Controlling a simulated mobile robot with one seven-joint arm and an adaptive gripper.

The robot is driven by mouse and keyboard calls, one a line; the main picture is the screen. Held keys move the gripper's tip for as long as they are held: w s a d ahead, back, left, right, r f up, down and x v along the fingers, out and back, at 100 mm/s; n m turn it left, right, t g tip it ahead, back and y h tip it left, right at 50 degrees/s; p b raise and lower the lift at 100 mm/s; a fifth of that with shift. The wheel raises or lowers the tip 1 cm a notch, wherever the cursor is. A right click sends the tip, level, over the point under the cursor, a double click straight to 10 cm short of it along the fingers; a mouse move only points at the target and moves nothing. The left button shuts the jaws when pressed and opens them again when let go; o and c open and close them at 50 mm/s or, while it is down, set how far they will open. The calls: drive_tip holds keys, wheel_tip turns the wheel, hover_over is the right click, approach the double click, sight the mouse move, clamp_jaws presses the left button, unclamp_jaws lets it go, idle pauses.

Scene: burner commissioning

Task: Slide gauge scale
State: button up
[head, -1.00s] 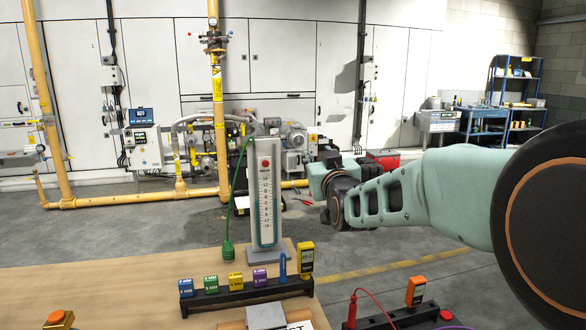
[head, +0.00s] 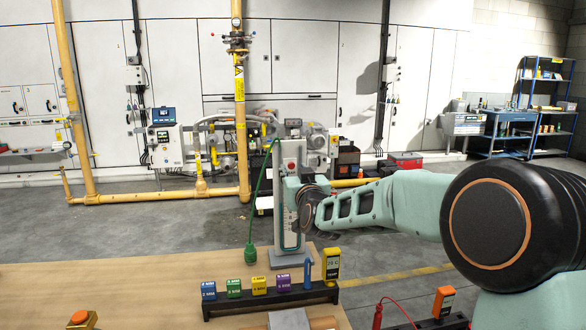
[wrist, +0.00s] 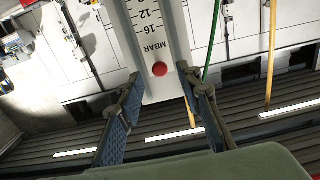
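The gauge (head: 292,154) is a tall pale upright panel with a red knob near its top and a numbered white scale, standing at the bench's far edge. My gripper (wrist: 160,74) is in front of its upper part. The wrist view shows the fingers open, one on each side of the gauge's end by the red knob (wrist: 160,69). "MBAR" and the scale numbers (wrist: 145,20) read upside down there. I cannot tell whether the fingers touch the gauge. In the head view my wrist covers part of the scale and the fingers are hidden.
A black rack (head: 268,299) holds blue, green, yellow and purple blocks, a blue piece and a yellow meter (head: 331,265). An orange meter (head: 443,301) stands at the right. The bench's left part (head: 110,285) is mostly clear.

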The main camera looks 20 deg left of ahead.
drive_tip(key=shift+x, duration=1.25)
clamp_jaws()
drive_tip(key=shift+r, duration=0.1)
